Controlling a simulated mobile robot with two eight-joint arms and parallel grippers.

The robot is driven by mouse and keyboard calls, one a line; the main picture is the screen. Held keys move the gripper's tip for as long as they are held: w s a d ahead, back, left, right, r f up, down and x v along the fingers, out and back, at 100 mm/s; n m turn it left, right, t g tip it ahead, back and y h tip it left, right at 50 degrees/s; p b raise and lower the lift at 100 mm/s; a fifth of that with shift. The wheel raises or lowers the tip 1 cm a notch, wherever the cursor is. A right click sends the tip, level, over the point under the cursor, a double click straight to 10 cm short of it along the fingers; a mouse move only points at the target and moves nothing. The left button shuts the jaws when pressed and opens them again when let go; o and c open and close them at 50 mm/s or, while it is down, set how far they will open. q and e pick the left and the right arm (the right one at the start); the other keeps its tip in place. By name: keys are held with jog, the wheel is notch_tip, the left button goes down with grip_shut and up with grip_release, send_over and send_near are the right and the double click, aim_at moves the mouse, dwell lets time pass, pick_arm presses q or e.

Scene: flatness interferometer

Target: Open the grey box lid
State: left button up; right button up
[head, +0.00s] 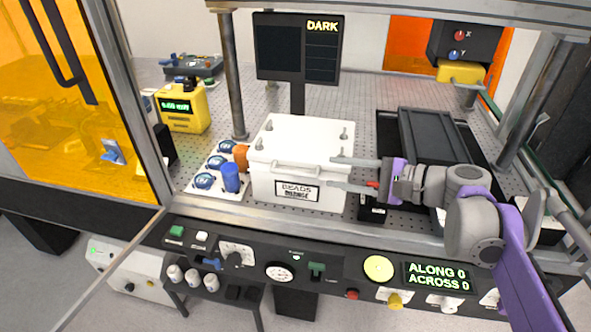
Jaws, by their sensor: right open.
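A pale grey box (270,185) stands on the perforated bench. A label on its front reads "BEADS", with a second line hard to read. Its lid (302,138) lies flat on top and looks closed, with several small knobs near its corners. A bar handle (296,171) runs along the front, just below the lid edge. My right gripper (340,172) comes in from the right, its two fingers apart and empty, one above the other. The fingertips are at the right end of the handle; I cannot tell whether they touch it. My left gripper is not in view.
A tray with blue-topped round parts (204,181) and a blue cylinder (231,178) stand left of the box. A dark ribbed unit (432,135) is to the right. A screen (298,48) reading "DARK" stands behind. A control panel (330,258) runs along the front.

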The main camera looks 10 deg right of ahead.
send_near(276, 164)
jog(key=x, duration=0.4)
jog(key=shift+w+a+f, duration=0.1)
jog(key=shift+w+a, duration=0.05)
jog(key=shift+a, duration=0.1)
jog(key=shift+c, duration=0.2)
grip_shut()
jog(key=shift+d, duration=0.1)
dwell(1.0)
